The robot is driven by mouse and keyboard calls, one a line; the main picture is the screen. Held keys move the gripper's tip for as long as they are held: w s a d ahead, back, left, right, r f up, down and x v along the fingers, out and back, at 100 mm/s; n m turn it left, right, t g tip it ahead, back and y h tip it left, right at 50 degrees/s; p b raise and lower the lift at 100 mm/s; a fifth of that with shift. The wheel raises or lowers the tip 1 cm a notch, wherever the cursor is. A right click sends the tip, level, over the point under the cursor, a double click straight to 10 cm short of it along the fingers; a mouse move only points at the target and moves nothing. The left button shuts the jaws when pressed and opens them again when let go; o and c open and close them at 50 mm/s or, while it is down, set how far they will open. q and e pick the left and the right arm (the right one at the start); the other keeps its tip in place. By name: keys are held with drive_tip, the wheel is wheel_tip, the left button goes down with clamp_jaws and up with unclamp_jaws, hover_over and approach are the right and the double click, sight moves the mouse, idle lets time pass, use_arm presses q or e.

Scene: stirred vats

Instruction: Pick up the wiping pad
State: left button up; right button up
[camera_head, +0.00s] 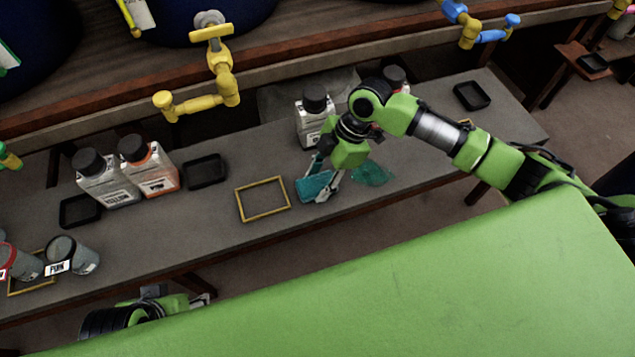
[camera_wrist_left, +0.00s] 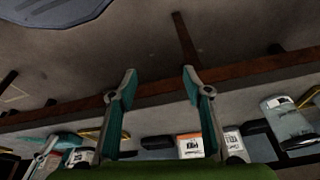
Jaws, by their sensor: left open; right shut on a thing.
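The wiping pad (camera_head: 311,188) is a flat teal block at the middle of the grey bench. My right gripper (camera_head: 325,181) is shut on it, with one finger on its near side. The pad is tilted; I cannot tell whether it touches the bench top. A teal wet patch (camera_head: 372,174) lies on the bench just right of the pad. My left gripper (camera_head: 201,299) is low at the left, in front of the bench and partly hidden by my green body. In the left wrist view its fingers (camera_wrist_left: 158,84) are wide apart with nothing between them.
A yellow frame (camera_head: 263,199) lies left of the pad. A white bottle with a black cap (camera_head: 313,116) stands behind the gripper. Labelled bottles (camera_head: 150,166), black trays (camera_head: 205,170) and grey cups (camera_head: 73,255) stand further left. A yellow tap (camera_head: 222,88) hangs over the bench's back.

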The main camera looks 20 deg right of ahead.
sight(312, 184)
use_arm(q)
drive_tip(key=shift+f, duration=0.1)
use_arm(e)
drive_tip(key=shift+r+b, duration=0.15)
drive_tip(key=shift+b, duration=0.3)
wheel_tip(312, 184, up, 3)
drive_tip(key=shift+w+r+p, duration=0.1)
drive_tip(key=shift+r+p, duration=0.1)
drive_tip(key=shift+p, duration=0.7)
use_arm(q)
wheel_tip(312, 184, down, 14)
drive_tip(key=g+p, duration=0.1)
drive_tip(key=p, duration=0.2)
drive_tip(key=shift+w+d+f+p, duration=0.2)
drive_tip(key=shift+w+f+p, duration=0.05)
drive_tip(key=shift+p, duration=0.1)
use_arm(e)
drive_tip(key=s+d+r, duration=0.7)
drive_tip(key=s+r, duration=0.2)
drive_tip(key=s, duration=0.3)
drive_tip(key=shift+r, duration=0.4)
drive_tip(key=shift+d, duration=0.1)
drive_tip(key=shift+c, duration=0.4)
